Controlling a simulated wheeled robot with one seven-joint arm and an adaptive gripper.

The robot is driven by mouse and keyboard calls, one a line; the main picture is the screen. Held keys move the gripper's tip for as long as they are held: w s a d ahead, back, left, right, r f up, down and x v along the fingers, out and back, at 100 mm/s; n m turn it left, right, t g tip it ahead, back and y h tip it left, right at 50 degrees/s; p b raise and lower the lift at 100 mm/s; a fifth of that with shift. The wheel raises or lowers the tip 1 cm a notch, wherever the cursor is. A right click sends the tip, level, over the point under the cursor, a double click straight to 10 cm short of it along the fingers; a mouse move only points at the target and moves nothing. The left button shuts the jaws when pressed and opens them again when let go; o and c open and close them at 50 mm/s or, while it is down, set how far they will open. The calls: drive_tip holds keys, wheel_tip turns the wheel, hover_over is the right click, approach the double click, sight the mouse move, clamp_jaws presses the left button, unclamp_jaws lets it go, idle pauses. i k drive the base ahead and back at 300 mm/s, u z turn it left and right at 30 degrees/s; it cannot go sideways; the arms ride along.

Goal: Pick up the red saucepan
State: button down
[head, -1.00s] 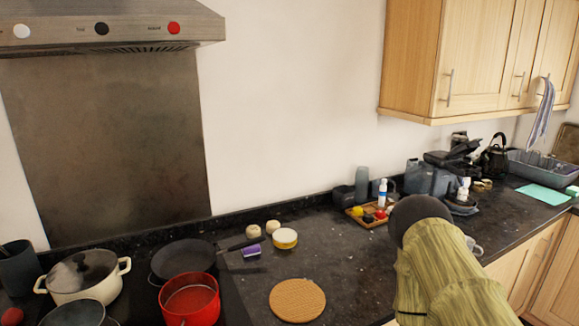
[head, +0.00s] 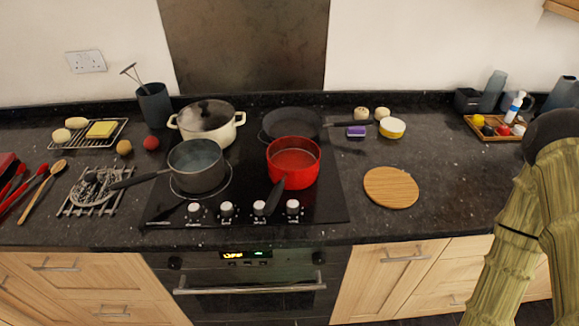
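The red saucepan (head: 292,176) stands upright on the front right of the black hob in the head view. Its dark handle (head: 276,198) points toward the front edge, over the row of knobs. My arm shows at the right edge of the view, well to the right of the saucepan. My gripper itself cannot be made out, so its fingers are hidden or out of view.
A grey saucepan (head: 198,166) stands left of the red one. A cream pot (head: 207,122) and a dark frying pan (head: 290,124) stand behind. A round wooden board (head: 391,187) lies to the right, with clear granite around it. The oven handle (head: 250,286) juts out below.

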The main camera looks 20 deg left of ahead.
sight(293, 162)
drive_tip(key=z, duration=0.9)
drive_tip(key=k, duration=1)
drive_tip(key=u, duration=1.15)
